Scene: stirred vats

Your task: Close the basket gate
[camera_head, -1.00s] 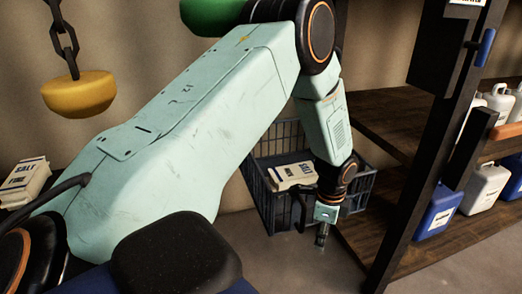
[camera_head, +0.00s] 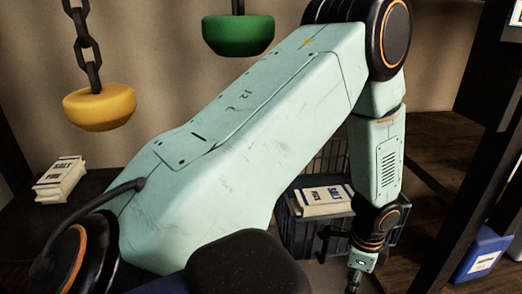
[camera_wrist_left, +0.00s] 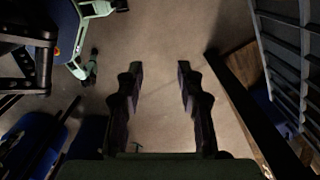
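The dark blue-grey wire basket (camera_head: 296,236) stands low against the wall in the head view, partly hidden behind my left forearm. White labelled bags (camera_head: 322,197) lie in it. Upright mesh (camera_head: 333,152) shows behind them; I cannot tell whether it is the gate or the back wall. My left gripper (camera_head: 353,285) points down in front of the basket's right part, its tips near the bottom edge. In the left wrist view the gripper (camera_wrist_left: 156,66) is open, with nothing between its fingers. Grey bars (camera_wrist_left: 285,60), probably the basket's, stand to the right, apart from the fingers. My right gripper is not seen.
A yellow weight (camera_head: 98,108) and a green weight (camera_head: 238,36) hang at upper left. More bags (camera_head: 60,180) lie on a shelf at left. A dark rack with a blue container (camera_head: 482,254) stands at right. Bare floor (camera_wrist_left: 155,115) lies below the gripper.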

